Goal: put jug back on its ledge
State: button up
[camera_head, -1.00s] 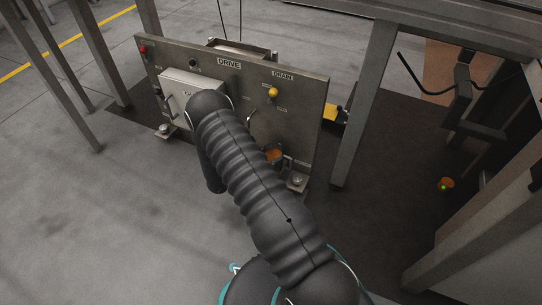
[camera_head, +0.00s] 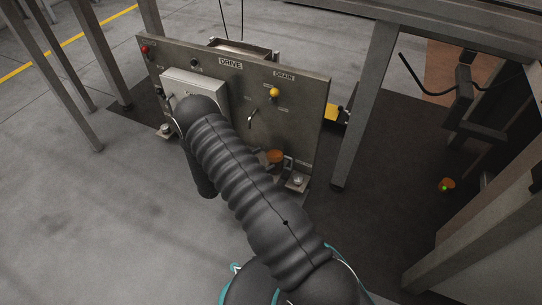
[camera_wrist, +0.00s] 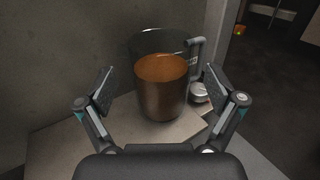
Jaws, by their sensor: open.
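The jug (camera_wrist: 160,98) is clear with orange-brown liquid in it and a handle on its right side. In the wrist view it stands upright on a light grey ledge (camera_wrist: 95,143) against the panel wall. My gripper (camera_wrist: 158,82) is open, with one finger left and one right of the jug and visible gaps on both sides. In the head view the jug (camera_head: 275,156) shows at the panel's lower right.
The upright DRIVE panel (camera_head: 300,115) carries a grey box (camera_head: 185,88), a yellow knob (camera_head: 274,92) and a lever (camera_head: 252,118). A metal post (camera_head: 364,105) stands to its right. A small orange item (camera_head: 447,184) lies on the dark floor. Open floor lies at left.

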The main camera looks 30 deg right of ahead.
jog(key=a, duration=0.8)
jog(key=s+d+r+m+g+y, duration=0.15)
jog(key=s+r+m+y, duration=0.35)
jog(key=r, duration=0.7)
jog(key=s+d+r+m+g+y, duration=0.1)
jog(key=s+r+m+g+y, duration=0.35)
jog(key=r, duration=0.75)
jog(key=s+a+r+m+t+y, duration=0.3)
jog(key=s+r+m+t+y, duration=0.1)
jog(key=s+r, duration=0.3)
jog(key=s+a+r+m+t+y, duration=0.4)
jog(key=s+r, duration=0.4)
jog(key=s, duration=0.3)
jog(key=shift+s+a+m+t, duration=0.15)
jog(key=shift+a+m+t, duration=0.15)
jog(key=shift+m+t, duration=0.65)
jog(key=shift+y, duration=0.25)
notch_tip(320, 180, up, 9)
jog(key=p, duration=0.9)
jog(key=shift+f, duration=0.2)
